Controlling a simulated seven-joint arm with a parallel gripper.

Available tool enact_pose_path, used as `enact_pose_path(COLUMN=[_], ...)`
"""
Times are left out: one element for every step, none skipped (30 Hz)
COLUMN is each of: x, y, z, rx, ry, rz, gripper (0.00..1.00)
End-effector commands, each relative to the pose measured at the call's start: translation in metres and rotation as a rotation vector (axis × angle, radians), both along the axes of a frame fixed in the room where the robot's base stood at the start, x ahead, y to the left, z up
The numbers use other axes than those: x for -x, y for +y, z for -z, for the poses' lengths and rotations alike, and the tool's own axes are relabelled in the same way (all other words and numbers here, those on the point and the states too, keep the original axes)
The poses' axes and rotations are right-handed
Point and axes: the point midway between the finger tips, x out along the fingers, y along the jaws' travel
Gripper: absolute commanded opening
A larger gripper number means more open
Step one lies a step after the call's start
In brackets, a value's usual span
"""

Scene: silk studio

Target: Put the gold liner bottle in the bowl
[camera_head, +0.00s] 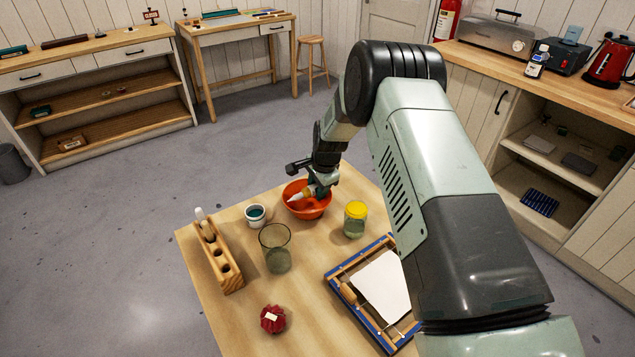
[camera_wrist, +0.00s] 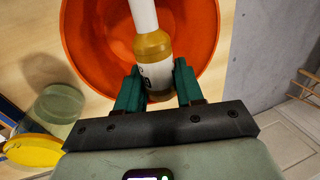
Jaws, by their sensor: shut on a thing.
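The gold liner bottle (camera_wrist: 155,48) has a gold body and a long white tip. My gripper (camera_wrist: 158,88) is shut on its body, one green finger on each side. The orange bowl (camera_wrist: 90,62) lies behind the bottle in the wrist view, and the white tip points across its inside. In the head view the bowl (camera_head: 288,198) stands near the far edge of the table. There my gripper (camera_head: 318,190) is over the bowl's right far side, with the bottle (camera_head: 298,200) tilted, tip down to the left. I cannot tell whether the bottle touches the bowl.
On the table (camera_head: 215,300) are a teal-filled cup (camera_head: 256,215), a clear glass (camera_head: 276,252), a yellow-lidded jar (camera_head: 355,220), a wooden rack (camera_head: 220,262), a red pincushion-like item (camera_head: 272,319) and a blue-edged frame (camera_head: 340,283). Bare tabletop lies around the pincushion.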

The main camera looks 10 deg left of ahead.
Motion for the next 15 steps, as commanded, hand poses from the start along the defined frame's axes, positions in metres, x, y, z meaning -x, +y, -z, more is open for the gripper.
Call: enact_pose_path(x=[-0.0003,-0.0004,-0.0003,-0.0004,-0.0004,-0.0003,-0.0003,-0.0003,-0.0003,-0.0002,-0.0002,-0.0001,-0.0001,-0.0001,-0.0001], y=[0.0001,0.0001,0.0001,0.0001,0.0001,0.0001,0.0001,0.0001,0.0001,0.0001,0.0001,0.0,0.0,0.0,0.0], z=[0.0007,0.0008,0.0011,0.0011,0.001,0.0011,0.0011,0.0011,0.001,0.0011,0.0011,0.0011,0.0011,0.0011,0.0011], rx=[-0.001,-0.001,-0.001,-0.001,-0.001,-0.001,-0.001,-0.001,-0.001,-0.001,-0.001,-0.001,-0.001,0.0,0.0], ry=[-0.001,-0.001,-0.001,-0.001,-0.001,-0.001,-0.001,-0.001,-0.001,-0.001,-0.001,-0.001,-0.001,0.0,0.0], rz=[0.0,0.0,0.0,0.0,0.0,0.0,0.0,0.0,0.001,0.001,0.001,0.001,0.001,0.001,0.001], gripper=[0.07,0.07,0.07,0.07,0.07,0.07,0.07,0.07,0.07,0.41,0.46,0.52,0.57,0.61,0.67])
